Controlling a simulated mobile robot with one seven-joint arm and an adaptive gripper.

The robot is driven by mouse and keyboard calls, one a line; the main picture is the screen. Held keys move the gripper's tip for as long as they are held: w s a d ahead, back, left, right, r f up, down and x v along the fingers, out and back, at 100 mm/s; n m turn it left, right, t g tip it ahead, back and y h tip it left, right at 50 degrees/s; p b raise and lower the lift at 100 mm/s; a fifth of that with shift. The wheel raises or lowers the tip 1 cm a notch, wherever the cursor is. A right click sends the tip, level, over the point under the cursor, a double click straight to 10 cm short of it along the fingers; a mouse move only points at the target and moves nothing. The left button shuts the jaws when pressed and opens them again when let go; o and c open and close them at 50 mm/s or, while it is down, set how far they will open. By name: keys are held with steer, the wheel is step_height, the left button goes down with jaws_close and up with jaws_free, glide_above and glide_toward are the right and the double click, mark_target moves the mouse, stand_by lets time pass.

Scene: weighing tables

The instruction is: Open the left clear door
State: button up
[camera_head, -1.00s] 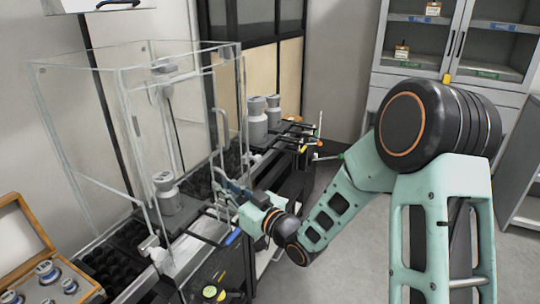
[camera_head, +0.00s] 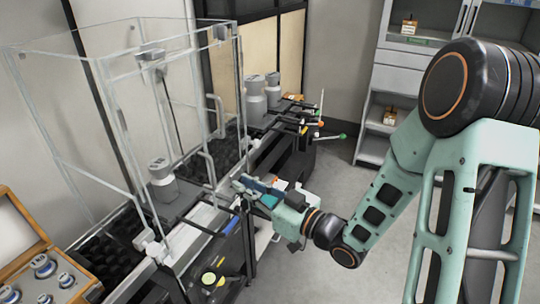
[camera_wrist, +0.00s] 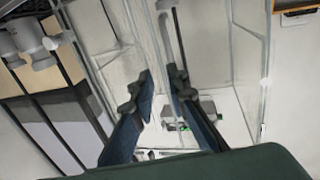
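A tall clear case (camera_head: 148,52) with clear panels and pale edges stands on the bench at the left in the head view. A pale upright handle (camera_head: 219,117) shows near its right side; I cannot tell which door it belongs to. A grey weight (camera_head: 161,182) stands inside the case. My gripper (camera_head: 238,184) is in front of the case's lower right part, with its fingers toward it. In the wrist view, my gripper (camera_wrist: 162,78) has its dark fingers apart, with nothing seen held between them. Clear panels and a pale upright bar (camera_wrist: 166,32) show beyond the fingertips.
A wooden box with several weights (camera_head: 22,235) is at the lower left. Grey weights (camera_head: 255,100) stand on the bench behind the case. Small rods with coloured ends (camera_head: 342,136) stick out from the bench. Open floor (camera_head: 305,180) lies to the right.

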steer(key=w+d+r+m+t+h, duration=0.1)
steer(key=w+d+m+t+h, duration=0.2)
steer(key=w, duration=0.8)
steer(key=shift+w+d+h+p, duration=0.15)
steer(key=shift+d+h+p, duration=0.25)
steer(key=shift+d+h, duration=0.35)
steer(key=shift+d, duration=0.1)
